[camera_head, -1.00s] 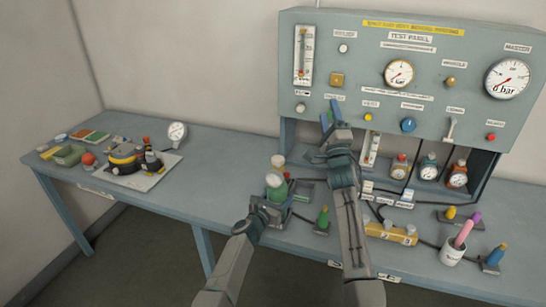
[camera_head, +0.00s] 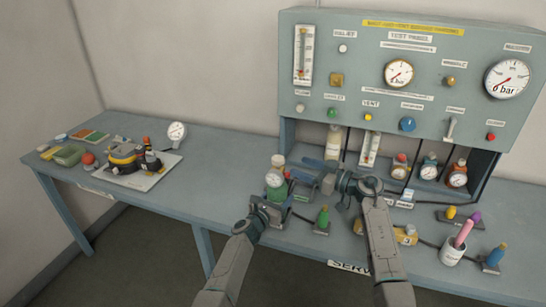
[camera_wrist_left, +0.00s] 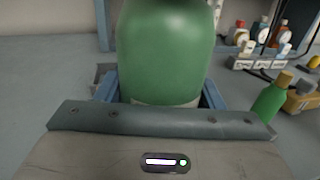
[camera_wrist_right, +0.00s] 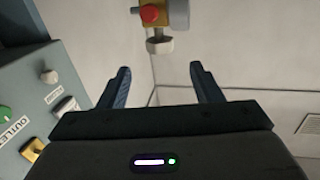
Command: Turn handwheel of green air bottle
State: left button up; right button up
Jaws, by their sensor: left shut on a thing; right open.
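The green air bottle (camera_head: 275,194) stands upright at the bench's front edge. My left gripper (camera_head: 268,210) is shut around its body, and the green body fills the left wrist view (camera_wrist_left: 165,50) between the fingers. On top sits a pale handwheel (camera_head: 278,160), with a gauge and a red part below it. My right gripper (camera_head: 303,169) is open and empty, fingers pointing left toward the bottle's top. In the right wrist view the grey handwheel (camera_wrist_right: 160,46) and yellow valve body (camera_wrist_right: 153,17) appear beyond the open fingertips, apart from them.
The test panel (camera_head: 420,65) stands behind and right of the right gripper. A small green bottle (camera_head: 323,218), a yellow block (camera_head: 405,235) and a white cup (camera_head: 452,254) are on the bench. A tray (camera_head: 155,178) with gear lies at the left. The bench between is clear.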

aim_at(278, 160)
jog(key=x, duration=1.1)
jog(key=shift+w+a+r, duration=0.1)
jog(key=shift+a, duration=0.05)
jog(key=c, duration=1)
